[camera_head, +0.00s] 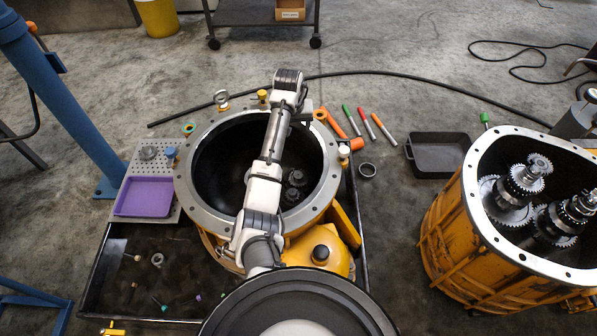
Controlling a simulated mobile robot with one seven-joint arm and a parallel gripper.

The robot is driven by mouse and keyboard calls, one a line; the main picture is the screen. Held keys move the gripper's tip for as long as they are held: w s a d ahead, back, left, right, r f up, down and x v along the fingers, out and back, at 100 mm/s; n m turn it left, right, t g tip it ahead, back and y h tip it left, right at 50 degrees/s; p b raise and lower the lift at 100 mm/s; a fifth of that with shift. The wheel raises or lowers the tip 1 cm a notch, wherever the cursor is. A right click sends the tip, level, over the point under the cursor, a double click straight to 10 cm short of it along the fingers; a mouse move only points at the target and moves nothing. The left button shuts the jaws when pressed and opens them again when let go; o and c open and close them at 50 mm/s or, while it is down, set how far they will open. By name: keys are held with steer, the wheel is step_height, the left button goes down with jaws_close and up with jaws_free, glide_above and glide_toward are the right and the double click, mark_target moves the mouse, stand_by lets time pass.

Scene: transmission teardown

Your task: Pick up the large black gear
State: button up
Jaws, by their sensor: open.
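Dark gears (296,179) show inside the left round orange housing (332,165), right of my arm. They are small and in shadow, so I cannot tell which one is the large black gear. My arm reaches up across this housing and covers the middle of its opening. The fingers of my gripper do not show, and the arm hides part of the inside.
A second orange housing (447,240) on the right holds steel gears (512,190) on shafts. A purple tray (144,196) lies left, and a black tray (438,170) lies between the housings. Coloured tools (352,121) and a black hose (400,77) lie on the floor.

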steer(key=s+f+g, duration=0.3)
steer(key=s+f, duration=0.1)
steer(key=f, duration=0.2)
steer(key=b, duration=0.2)
glide_above(298, 174)
steer(key=shift+y, duration=0.4)
step_height(298, 174, down, 7)
steer(key=shift+d+f, duration=0.1)
step_height(298, 174, down, 6)
steer(key=shift+s+r+b, duration=0.1)
steer(key=shift+r+b, duration=0.05)
steer(key=shift+b, duration=0.45)
steer(key=shift+r, duration=0.1)
jaws_close()
